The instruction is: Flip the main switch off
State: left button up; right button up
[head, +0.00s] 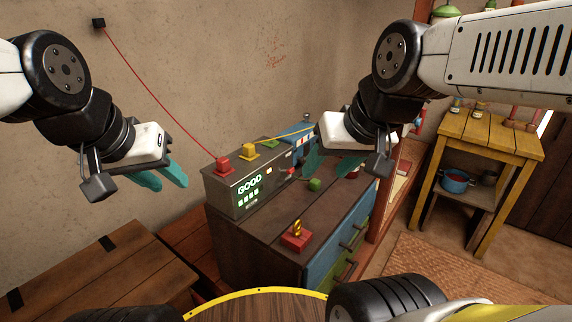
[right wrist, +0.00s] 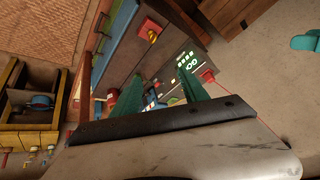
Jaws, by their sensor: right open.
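A grey control box (head: 238,188) with a lit green "GOOD" display stands on the dark wooden cabinet (head: 262,235). It also shows in the right wrist view (right wrist: 196,75). Small coloured controls (head: 291,171) sit on its front, partly blocked by my right gripper; I cannot tell which is the main switch. A red block with a yellow top piece (head: 295,238) sits on the cabinet's front edge. My right gripper (head: 331,163) is open above the cabinet's back right, its fingers apart (right wrist: 162,98). My left gripper (head: 160,178) hangs left of the box, fingers apart and empty.
A wooden chest (head: 95,275) stands left, a yellow table (head: 490,135) right.

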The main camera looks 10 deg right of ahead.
jog(key=shift+w+r, duration=0.15)
jog(key=shift+w, duration=0.1)
jog(key=c, duration=0.7)
jog(key=w+r, duration=0.1)
jog(key=w, duration=0.1)
jog(key=w+r+n+g, duration=0.1)
jog(key=w, duration=0.1)
jog(key=w+r+n, duration=0.1)
jog(key=w, duration=0.2)
grip_shut()
jog(key=w+a+f+n+g, duration=0.1)
jog(key=w+f+n+g, duration=0.1)
jog(key=w, duration=1)
jog(key=w+a+f+n+g+h, duration=0.1)
jog(key=w+f+n, duration=0.3)
jog(key=w, duration=0.8)
jog(key=shift+w+a+f+g, duration=0.25)
jog(key=shift+w+a+g, duration=0.05)
jog(key=shift+g, duration=0.4)
